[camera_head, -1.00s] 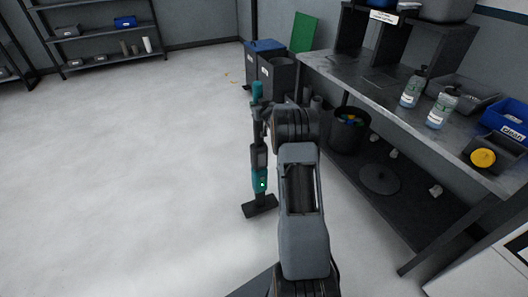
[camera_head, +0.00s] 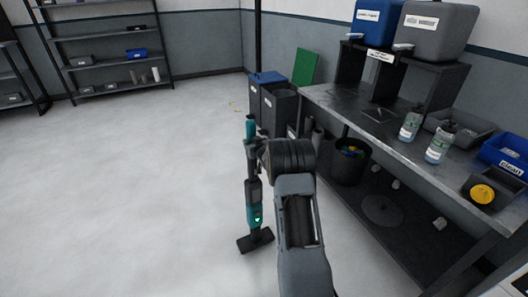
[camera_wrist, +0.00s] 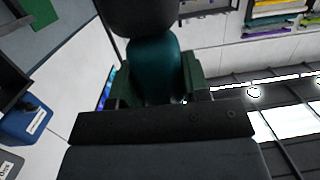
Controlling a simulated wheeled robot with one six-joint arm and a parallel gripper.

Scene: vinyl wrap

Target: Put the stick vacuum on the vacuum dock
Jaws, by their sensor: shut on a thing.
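The stick vacuum (camera_head: 254,205), teal and black with a dark flat floor head, stands nearly upright in the head view, left of my arm. My gripper (camera_head: 259,150) is at its upper part, mostly hidden behind my wrist. In the wrist view, the vacuum's teal body (camera_wrist: 155,70) sits between the fingers of my gripper (camera_wrist: 152,85), which is shut on it. A black part of the vacuum (camera_wrist: 143,15) shows above the teal. I cannot make out the vacuum dock in either view.
A workbench (camera_head: 345,108) with spray bottles (camera_head: 411,122) and bins runs along the right. Two waste bins (camera_head: 279,108) and a green panel (camera_head: 305,66) stand behind the arm. A dark shelf rack (camera_head: 104,62) is at the back left. The floor (camera_head: 120,190) on the left is clear.

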